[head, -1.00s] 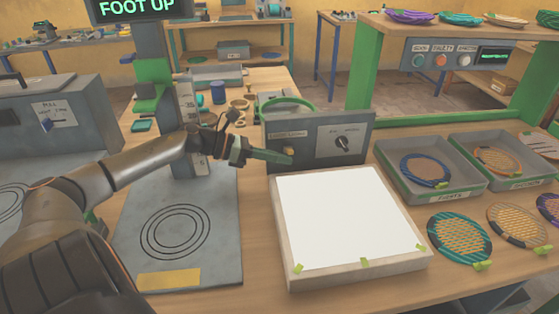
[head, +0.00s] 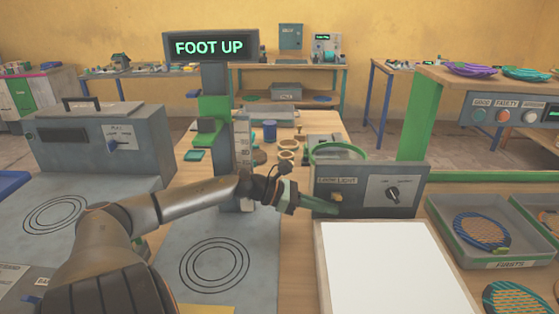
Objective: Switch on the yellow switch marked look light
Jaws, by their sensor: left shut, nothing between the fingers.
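The grey control box (head: 352,204) stands behind the white light panel (head: 385,265). A label reading like "look light" is on its left part, and the small yellow switch (head: 336,197) sits below that label. My left gripper (head: 321,207) has green fingers. It is shut and empty, with its tips in front of the box, just left of and slightly below the switch in the picture. I cannot tell whether the tips touch the box. The panel's face looks plain bright white. My right gripper is not in view.
A black knob (head: 392,194) is on the right part of the same box. A green ring (head: 338,151) shows behind the box. A grey tray (head: 480,262) with a racket-like piece lies to the right. A press plate with circles (head: 180,290) lies left of the light panel.

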